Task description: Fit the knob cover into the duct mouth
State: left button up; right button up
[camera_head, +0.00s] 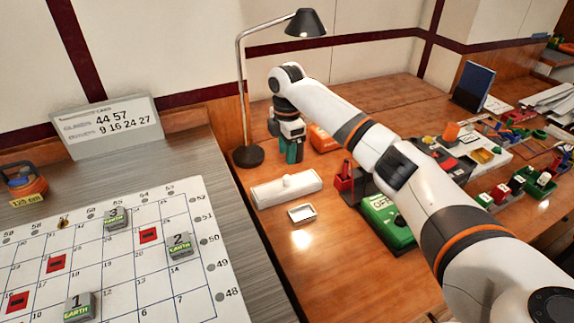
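A long white piece with a small round knob on top (286,190) lies flat on the wooden desk; it looks like the knob cover. Just in front of it is a small metal-rimmed rectangular piece (302,214) with a pale inside; it may be the duct mouth, but I cannot be sure. The two are apart. My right gripper (293,156) points down with teal fingers, behind the white piece and near the lamp. Its fingertips look clear of the white piece. Whether the fingers are open or shut is unclear at this size. My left gripper is out of view.
A desk lamp (247,155) stands left of my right gripper. An orange object (323,139) is behind it. A green box (388,222) and red block (343,178) lie right, partly behind my arm. A grid board (115,270) is left. The front desk is clear.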

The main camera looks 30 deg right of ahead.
notch_tip(320, 180, up, 4)
jog(key=shift+f, duration=0.15)
dwell(0.5)
